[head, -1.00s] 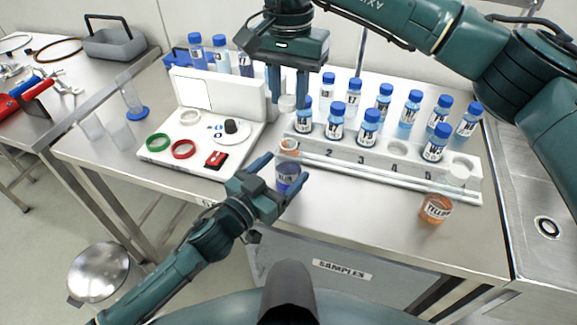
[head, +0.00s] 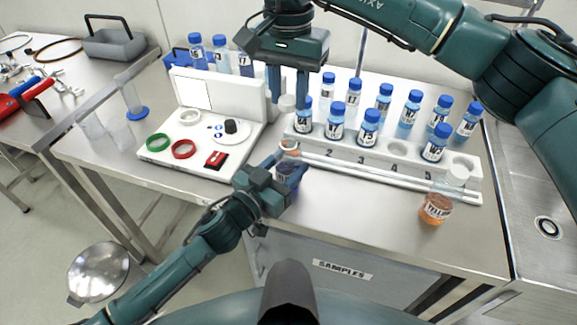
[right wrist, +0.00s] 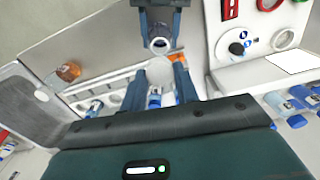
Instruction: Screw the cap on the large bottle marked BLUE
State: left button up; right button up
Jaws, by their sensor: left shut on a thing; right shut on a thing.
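The large bottle (head: 287,179) holds dark blue liquid and stands near the table's front edge, with its label mostly hidden by my left gripper. My left gripper (head: 291,165) is shut around it from the left. In the right wrist view the bottle's open, uncapped mouth (right wrist: 160,44) shows between the left fingers. My right gripper (head: 287,100) points down above and behind the bottle, shut on a white cap (head: 287,104). The cap also shows between the right fingertips in the right wrist view (right wrist: 160,72). Cap and bottle are apart.
A white numbered rack (head: 398,150) with several blue-capped vials stands close behind and right. A white panel (head: 160,155) with coloured rings is at the left. The table front between the bottles is clear.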

pick_arm(q)
jog(key=c, duration=0.6)
jog(key=shift+c, duration=0.2)
pick_arm(e)
jog(key=shift+f, duration=2.5)
jog(key=shift+f, duration=0.1)
jog(key=shift+f, duration=0.8)
jog(key=shift+f, duration=0.55)
